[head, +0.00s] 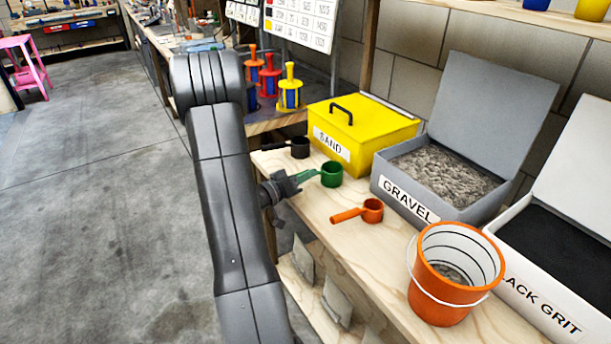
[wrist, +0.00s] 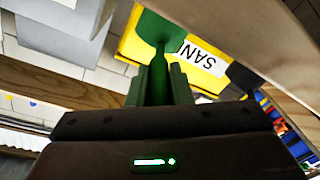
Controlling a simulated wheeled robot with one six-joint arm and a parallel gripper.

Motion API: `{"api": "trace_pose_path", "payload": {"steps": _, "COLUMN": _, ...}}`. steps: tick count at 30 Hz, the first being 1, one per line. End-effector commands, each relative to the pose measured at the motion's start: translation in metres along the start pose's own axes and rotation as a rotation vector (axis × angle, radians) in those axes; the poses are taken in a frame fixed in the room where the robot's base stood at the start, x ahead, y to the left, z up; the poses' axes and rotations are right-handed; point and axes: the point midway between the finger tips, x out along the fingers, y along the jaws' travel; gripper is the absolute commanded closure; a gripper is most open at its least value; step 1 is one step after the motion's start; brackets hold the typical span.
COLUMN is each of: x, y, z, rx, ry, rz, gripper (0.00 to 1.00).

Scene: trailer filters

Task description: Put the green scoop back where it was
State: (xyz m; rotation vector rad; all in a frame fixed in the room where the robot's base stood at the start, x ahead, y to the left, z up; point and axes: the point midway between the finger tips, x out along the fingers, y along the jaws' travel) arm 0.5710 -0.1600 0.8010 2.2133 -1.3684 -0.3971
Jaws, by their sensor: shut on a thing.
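The green scoop (head: 331,174) is over the front strip of the wooden bench, in front of the yellow SAND box (head: 362,138). Its cup is upright and its handle points left to my gripper (head: 291,184). My gripper is shut on that handle. In the wrist view, the green scoop (wrist: 158,30) extends from between the fingers toward the SAND box (wrist: 206,66). I cannot tell whether the cup touches the bench. A black scoop (head: 300,147) lies behind it, and an orange scoop (head: 372,210) lies nearer.
An open GRAVEL box (head: 405,202) and an open BLACK GRIT box (head: 541,302) stand along the bench. An orange bucket (head: 437,302) with grey material inside stands at the near right. Coloured filter holders (head: 290,92) stand at the back. Bare wood (head: 335,232) shows around the scoops.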

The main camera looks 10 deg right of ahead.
Motion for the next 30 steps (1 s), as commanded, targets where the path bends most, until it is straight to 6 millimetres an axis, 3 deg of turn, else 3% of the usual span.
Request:
{"api": "trace_pose_path", "payload": {"steps": 1, "x": 0.0, "y": -0.001, "z": 0.001, "rx": 0.0, "ry": 0.0, "rz": 0.0, "gripper": 0.77}}
{"api": "trace_pose_path", "payload": {"steps": 4, "x": 0.0, "y": 0.0, "z": 0.001, "rx": 0.0, "ry": 0.0, "rz": 0.0, "gripper": 0.59}}
{"api": "trace_pose_path", "payload": {"steps": 15, "x": -0.002, "y": 0.001, "z": -0.003, "rx": 0.0, "ry": 0.0, "rz": -0.001, "gripper": 0.59}}
{"api": "trace_pose_path", "payload": {"steps": 20, "x": -0.027, "y": 0.001, "z": -0.003, "rx": -0.001, "ry": 0.002, "rz": -0.004, "gripper": 0.59}}
{"api": "trace_pose_path", "payload": {"steps": 30, "x": -0.096, "y": 0.001, "z": -0.003, "rx": -0.001, "ry": 0.003, "rz": -0.003, "gripper": 0.59}}
